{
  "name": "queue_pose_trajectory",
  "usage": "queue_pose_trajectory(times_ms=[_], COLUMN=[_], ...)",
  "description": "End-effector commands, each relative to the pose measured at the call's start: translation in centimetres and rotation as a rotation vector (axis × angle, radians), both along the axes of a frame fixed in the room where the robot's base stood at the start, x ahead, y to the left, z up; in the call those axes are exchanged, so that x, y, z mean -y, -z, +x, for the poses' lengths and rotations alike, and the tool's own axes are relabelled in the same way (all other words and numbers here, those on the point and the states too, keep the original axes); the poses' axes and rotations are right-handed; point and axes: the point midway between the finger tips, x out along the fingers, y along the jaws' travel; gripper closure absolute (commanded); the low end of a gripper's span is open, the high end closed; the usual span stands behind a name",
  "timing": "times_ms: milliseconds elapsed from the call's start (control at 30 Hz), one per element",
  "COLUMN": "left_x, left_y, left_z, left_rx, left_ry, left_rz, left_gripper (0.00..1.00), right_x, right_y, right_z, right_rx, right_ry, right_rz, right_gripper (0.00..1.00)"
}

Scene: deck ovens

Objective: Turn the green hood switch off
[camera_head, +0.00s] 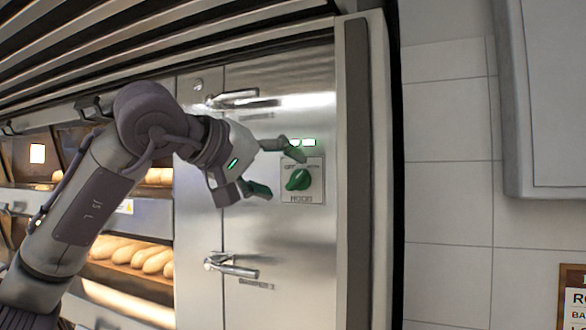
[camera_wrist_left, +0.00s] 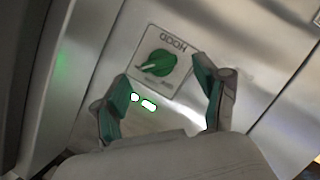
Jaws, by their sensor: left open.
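The green hood switch (camera_head: 298,179) is a round knob on a grey plate marked HOOD, set in the steel front. In the left wrist view my left gripper (camera_wrist_left: 163,85) shows no visible contact with the knob. My right gripper is not in view.
Lit ovens with bread loaves (camera_head: 135,254) stand at the left. A tiled wall (camera_head: 447,180) and a grey cabinet (camera_head: 545,100) are at the right.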

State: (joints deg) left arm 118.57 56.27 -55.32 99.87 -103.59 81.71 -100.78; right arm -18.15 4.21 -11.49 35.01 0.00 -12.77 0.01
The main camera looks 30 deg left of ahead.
Motion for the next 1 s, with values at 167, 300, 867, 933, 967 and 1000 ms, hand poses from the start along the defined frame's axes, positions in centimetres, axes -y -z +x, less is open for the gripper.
queue_pose_trajectory(times_ms=[167, 300, 867, 933, 967, 1000], left_x=[0.6, 0.8, 0.8, 0.8, 0.8, 0.8], left_y=[0.5, 0.9, 1.0, 1.1, 1.1, 1.1], left_z=[2.5, 3.4, 3.6, 3.6, 3.6, 3.6], left_rx=[-0.002, 0.000, 0.001, 0.001, 0.001, 0.001], left_ry=[0.000, -0.001, 0.000, 0.000, 0.000, 0.000], left_rz=[-0.001, -0.001, -0.001, -0.001, -0.001, -0.001], left_gripper=[0.27, 0.27, 0.67, 0.79, 0.84, 0.87], right_x=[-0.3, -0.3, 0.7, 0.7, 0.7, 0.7], right_y=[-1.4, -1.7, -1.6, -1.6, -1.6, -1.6], right_z=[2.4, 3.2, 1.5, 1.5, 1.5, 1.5], right_rx=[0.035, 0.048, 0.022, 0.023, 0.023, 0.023], right_ry=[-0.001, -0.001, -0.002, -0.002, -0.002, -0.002], right_rz=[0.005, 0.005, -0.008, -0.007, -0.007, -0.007], right_gripper=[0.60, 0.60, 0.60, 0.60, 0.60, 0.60])
